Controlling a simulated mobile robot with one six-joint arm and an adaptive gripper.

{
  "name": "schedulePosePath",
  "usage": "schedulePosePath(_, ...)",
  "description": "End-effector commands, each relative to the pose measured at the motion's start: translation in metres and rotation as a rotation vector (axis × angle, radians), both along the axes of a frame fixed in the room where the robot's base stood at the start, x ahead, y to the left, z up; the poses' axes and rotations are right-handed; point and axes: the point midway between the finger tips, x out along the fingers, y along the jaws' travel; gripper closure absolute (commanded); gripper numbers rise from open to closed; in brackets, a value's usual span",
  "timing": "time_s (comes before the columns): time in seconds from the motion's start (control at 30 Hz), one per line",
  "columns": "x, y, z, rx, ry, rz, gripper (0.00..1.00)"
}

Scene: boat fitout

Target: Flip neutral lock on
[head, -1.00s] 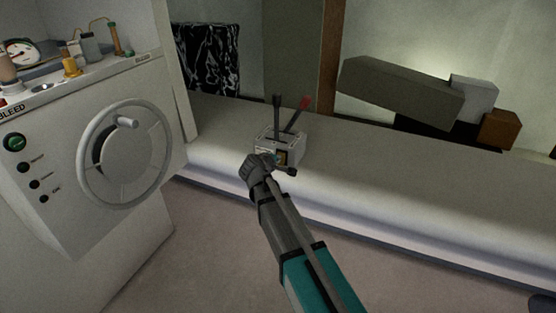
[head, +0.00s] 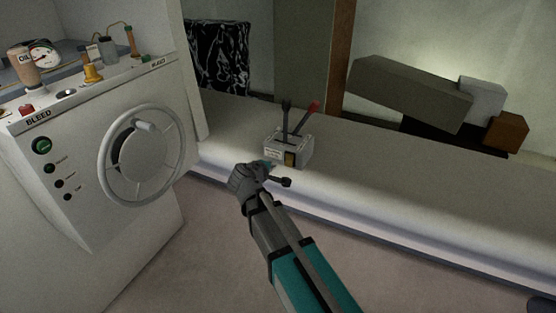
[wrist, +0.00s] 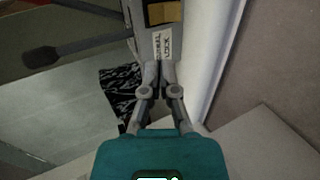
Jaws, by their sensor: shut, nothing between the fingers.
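The grey control box (head: 300,143) sits on the pale bench with a black lever (head: 286,112) and a red-tipped lever (head: 305,116) rising from its top. A yellow-brown rocker (head: 290,158) is set in its front face. In the wrist view the rocker (wrist: 164,12) is at the top edge, with the neutral lock label (wrist: 163,44) just below it. My gripper (head: 268,165) is in front of the box's lower left front. In the wrist view my gripper (wrist: 158,70) is shut and empty, its tips just below the label; contact cannot be told.
A white console with a handwheel (head: 141,157) stands at the left, with bottles and a gauge (head: 44,54) on top. Grey and brown blocks (head: 412,88) lie at the back right. The bench right of the box is clear.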

Motion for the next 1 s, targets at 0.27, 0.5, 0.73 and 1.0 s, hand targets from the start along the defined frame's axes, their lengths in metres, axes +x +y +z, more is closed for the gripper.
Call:
schedulePosePath(0.27, -0.014, 0.006, 0.008, 0.000, 0.000, 0.000, 1.00)
schedulePosePath(0.5, -0.014, 0.006, 0.008, 0.000, 0.000, -0.001, 1.00)
schedulePosePath(0.73, -0.015, 0.005, 0.007, 0.002, 0.003, -0.001, 1.00)
schedulePosePath(1.0, -0.016, 0.005, -0.002, 0.012, 0.028, -0.001, 1.00)
